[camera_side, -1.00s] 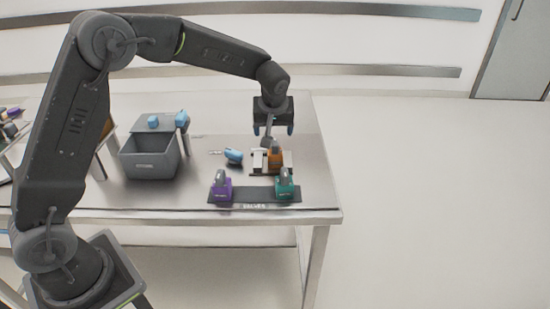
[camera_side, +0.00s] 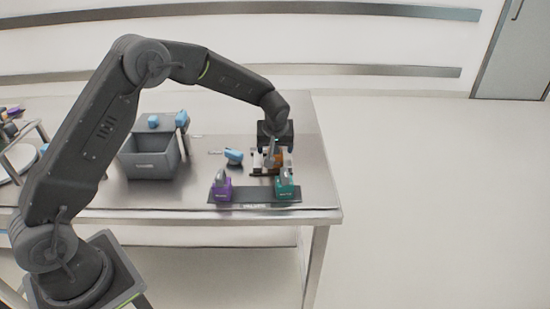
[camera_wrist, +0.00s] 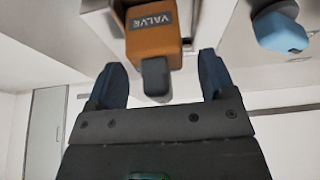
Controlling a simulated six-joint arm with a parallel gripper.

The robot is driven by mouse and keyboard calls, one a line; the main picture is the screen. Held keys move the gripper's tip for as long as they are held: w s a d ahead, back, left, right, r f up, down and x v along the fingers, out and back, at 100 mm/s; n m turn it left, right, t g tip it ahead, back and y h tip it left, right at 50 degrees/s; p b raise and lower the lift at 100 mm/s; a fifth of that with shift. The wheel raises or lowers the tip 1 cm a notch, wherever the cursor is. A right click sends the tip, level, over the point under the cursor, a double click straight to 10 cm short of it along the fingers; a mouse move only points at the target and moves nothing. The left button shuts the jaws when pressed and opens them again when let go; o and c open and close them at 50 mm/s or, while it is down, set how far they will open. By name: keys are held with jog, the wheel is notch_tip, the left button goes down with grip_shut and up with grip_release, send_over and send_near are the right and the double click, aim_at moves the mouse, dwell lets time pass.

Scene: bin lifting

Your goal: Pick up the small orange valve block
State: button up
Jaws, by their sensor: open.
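The orange valve block (camera_wrist: 152,48) shows in the wrist view with a "VALVE" label and a dark grey knob pointing toward my gripper. In the side view the block (camera_side: 279,160) sits on a small pale plate (camera_side: 256,160) on the table, partly hidden by my gripper. My gripper (camera_side: 272,163) is low over the block. In the wrist view my gripper (camera_wrist: 160,82) has its two blue fingers apart, one on each side of the knob, with gaps visible. Nothing is held.
A purple block (camera_side: 222,187) and a teal block (camera_side: 285,186) stand on a dark strip (camera_side: 250,196) in front. A blue part (camera_side: 233,156) lies to the left. A grey bin (camera_side: 150,163) stands farther left, with blue pieces (camera_side: 181,118) behind it.

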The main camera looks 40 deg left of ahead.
jog(key=c, duration=1)
jog(key=shift+c, duration=0.5)
jog(key=shift+r, duration=0.15)
